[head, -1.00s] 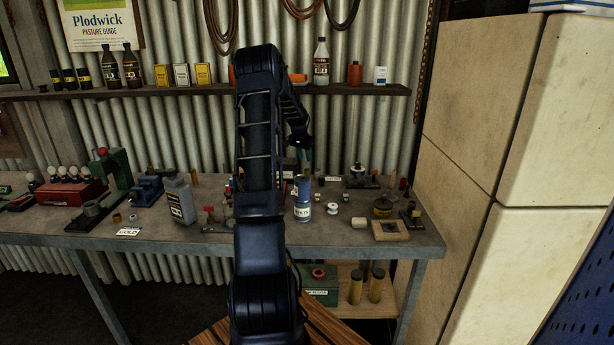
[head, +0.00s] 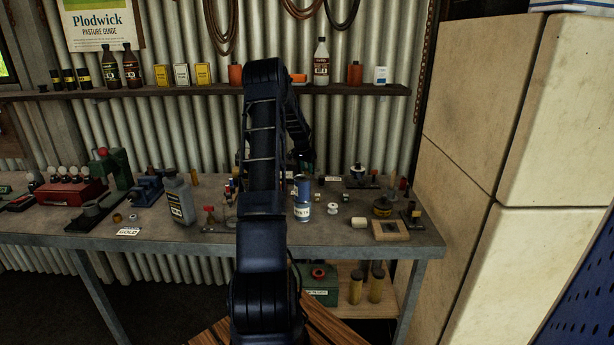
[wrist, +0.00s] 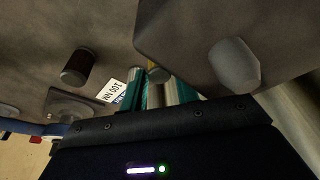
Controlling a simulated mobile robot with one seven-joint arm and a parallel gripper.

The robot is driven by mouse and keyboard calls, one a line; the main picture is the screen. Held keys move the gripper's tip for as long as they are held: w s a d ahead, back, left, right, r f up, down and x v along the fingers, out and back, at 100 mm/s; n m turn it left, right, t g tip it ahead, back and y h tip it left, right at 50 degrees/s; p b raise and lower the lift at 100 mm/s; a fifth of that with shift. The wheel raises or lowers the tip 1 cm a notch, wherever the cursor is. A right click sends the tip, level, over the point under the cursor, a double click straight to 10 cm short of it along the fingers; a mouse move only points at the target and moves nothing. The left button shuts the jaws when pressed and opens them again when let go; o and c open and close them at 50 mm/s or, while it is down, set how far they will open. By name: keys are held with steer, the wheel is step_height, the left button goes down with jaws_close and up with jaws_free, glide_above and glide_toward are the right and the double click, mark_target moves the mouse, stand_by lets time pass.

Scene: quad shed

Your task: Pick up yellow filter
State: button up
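A small yellow piece (wrist: 157,73), which looks like the yellow filter, shows in the wrist view just beyond the tips of my gripper's teal fingers. Only its end shows, and I cannot tell whether it is between the fingers. My gripper (wrist: 168,92) points at the bench top, and its fingers look apart with a narrow gap. In the head view my gripper (head: 304,166) is low over the back of the bench, largely behind my own arm. I cannot make out the yellow filter in the head view.
In the wrist view a pale grey cylinder (wrist: 235,65) stands close on the right. A dark cylinder (wrist: 80,66) and a white label (wrist: 112,91) are on the left. A blue can (head: 303,188) and a white spool (head: 332,208) stand on the crowded bench (head: 285,237).

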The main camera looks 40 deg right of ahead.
steer(key=c, duration=0.6)
steer(key=shift+r, duration=0.1)
